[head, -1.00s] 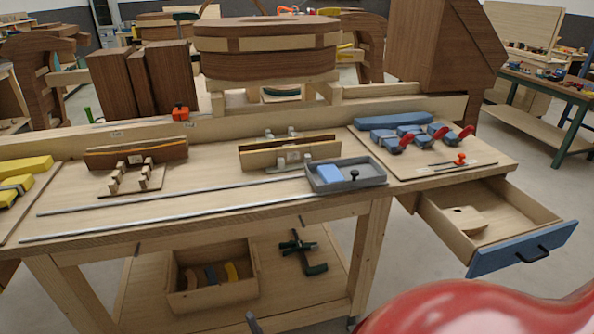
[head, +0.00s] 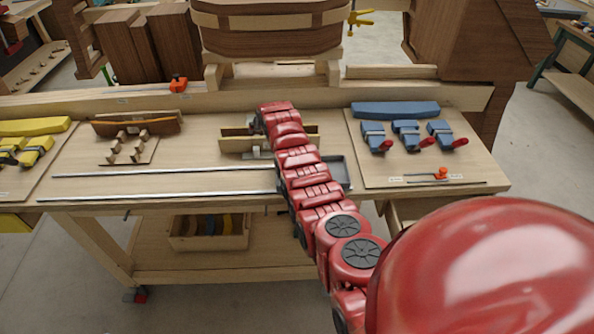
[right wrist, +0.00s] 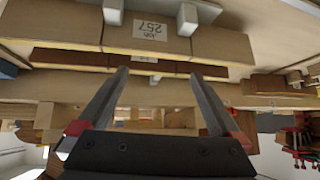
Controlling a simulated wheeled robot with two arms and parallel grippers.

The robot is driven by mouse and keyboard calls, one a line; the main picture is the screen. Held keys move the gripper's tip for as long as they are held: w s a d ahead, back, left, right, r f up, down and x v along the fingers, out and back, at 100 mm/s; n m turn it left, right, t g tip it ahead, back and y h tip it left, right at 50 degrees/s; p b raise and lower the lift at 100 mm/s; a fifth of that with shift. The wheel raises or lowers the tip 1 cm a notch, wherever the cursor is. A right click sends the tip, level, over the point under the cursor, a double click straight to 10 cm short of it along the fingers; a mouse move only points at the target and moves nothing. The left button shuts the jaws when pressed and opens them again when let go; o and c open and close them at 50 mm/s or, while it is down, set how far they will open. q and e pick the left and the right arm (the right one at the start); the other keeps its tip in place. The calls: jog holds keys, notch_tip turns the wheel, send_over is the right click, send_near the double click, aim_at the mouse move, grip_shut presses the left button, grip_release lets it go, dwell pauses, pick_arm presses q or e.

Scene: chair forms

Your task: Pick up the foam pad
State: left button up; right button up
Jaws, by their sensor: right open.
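My right arm reaches across the bench in the head view, and its gripper end (head: 262,122) is at the two-piece wooden form (head: 233,143). In the right wrist view the right gripper (right wrist: 158,74) is open and empty, facing the form's wooden strips and a white label (right wrist: 150,29). The grey tray (head: 346,174) is mostly behind my arm. The light blue block that lay in it earlier, possibly the foam pad, is hidden now. My left gripper is not in view.
A long blue piece (head: 395,109) and several blue clamps (head: 410,133) lie on the right board. Metal bars (head: 160,194) lie along the front. A notched wooden rack (head: 128,145) stands left. A crate (head: 208,241) sits on the lower shelf.

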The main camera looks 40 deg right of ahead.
jog(key=s+d+r+m+g+y, duration=0.1)
jog(key=s+r+g, duration=0.35)
jog(key=s, duration=0.35)
jog(key=s+d+r+m+g+y, duration=0.1)
jog(key=s+r+g, duration=0.3)
jog(key=s+r, duration=0.3)
jog(key=shift+t, duration=0.25)
jog(key=f+b, duration=0.2)
jog(key=f, duration=0.1)
jog(key=s+f+b, duration=0.1)
jog(key=f+b, duration=0.2)
jog(key=f, duration=0.1)
jog(key=f+b, duration=0.3)
jog(key=shift+s+a+f, duration=0.15)
jog(key=shift+a+f, duration=0.15)
jog(key=shift+f, duration=0.05)
notch_tip(320, 180, down, 3)
jog(key=shift+s+d+r+p, duration=0.1)
jog(key=shift+p, duration=0.95)
jog(key=shift+s+f+p, duration=0.1)
jog(key=shift+f+p, duration=0.8)
jog(key=shift+p, duration=0.05)
notch_tip(320, 180, down, 3)
jog(key=shift+f+b, duration=0.2)
jog(key=shift+b, duration=0.1)
jog(key=shift+r, duration=0.1)
jog(key=shift+c, duration=0.3)
